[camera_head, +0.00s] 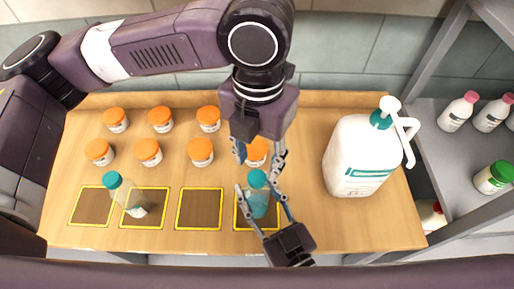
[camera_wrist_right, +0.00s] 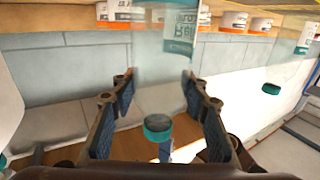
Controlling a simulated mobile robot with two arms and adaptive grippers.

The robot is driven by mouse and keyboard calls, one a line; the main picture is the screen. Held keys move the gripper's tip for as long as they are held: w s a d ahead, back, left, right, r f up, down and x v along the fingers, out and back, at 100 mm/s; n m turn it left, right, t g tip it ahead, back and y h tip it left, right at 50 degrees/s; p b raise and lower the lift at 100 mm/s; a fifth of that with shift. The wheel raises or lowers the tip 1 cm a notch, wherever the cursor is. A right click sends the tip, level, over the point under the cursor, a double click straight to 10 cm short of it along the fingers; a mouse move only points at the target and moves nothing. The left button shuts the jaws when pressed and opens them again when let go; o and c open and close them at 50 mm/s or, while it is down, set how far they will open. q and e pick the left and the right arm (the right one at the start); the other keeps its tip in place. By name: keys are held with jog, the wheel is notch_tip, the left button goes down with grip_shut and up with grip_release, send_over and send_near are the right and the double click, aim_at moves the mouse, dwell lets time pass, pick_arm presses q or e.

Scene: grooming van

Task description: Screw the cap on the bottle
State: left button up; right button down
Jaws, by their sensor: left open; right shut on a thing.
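The clear bottle (camera_head: 259,206) stands on the rightmost yellow-outlined square, with a teal cap (camera_head: 257,179) at the top of its neck. I cannot tell how tightly the cap sits. In the right wrist view, the picture is upside down and shows the bottle (camera_wrist_right: 167,45) and its cap (camera_wrist_right: 157,128). My right gripper (camera_head: 258,188) reaches in from the front and is shut on the bottle, one finger on each side. My left gripper (camera_head: 259,160) points down from above, open, its fingers spread just above and behind the cap.
Another teal-capped bottle (camera_head: 129,198) stands at the left squares. Several orange-lidded jars (camera_head: 160,120) stand behind, one partly hidden by my left gripper. A large white pump jug (camera_head: 358,155) stands close on the right. A grey shelf (camera_head: 450,185) holds more bottles. The two middle-left squares leave some free room.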

pick_arm(q)
jog(key=n, duration=0.5)
jog(key=shift+r+n, duration=0.2)
jog(key=shift+n, duration=0.1)
jog(key=n, duration=0.5)
jog(key=shift+r, duration=0.15)
jog(key=n, duration=0.5)
jog(key=shift+r, duration=0.2)
jog(key=n, duration=0.3)
jog(key=shift+r+n, duration=0.1)
jog(key=shift+n, duration=0.3)
jog(key=n, duration=0.5)
jog(key=shift+r, duration=0.15)
jog(key=n, duration=0.3)
jog(key=shift+r+n, duration=0.15)
jog(key=shift+n, duration=0.15)
jog(key=n, duration=0.5)
jog(key=shift+r, duration=0.15)
jog(key=n, duration=0.4)
jog(key=shift+r, duration=0.15)
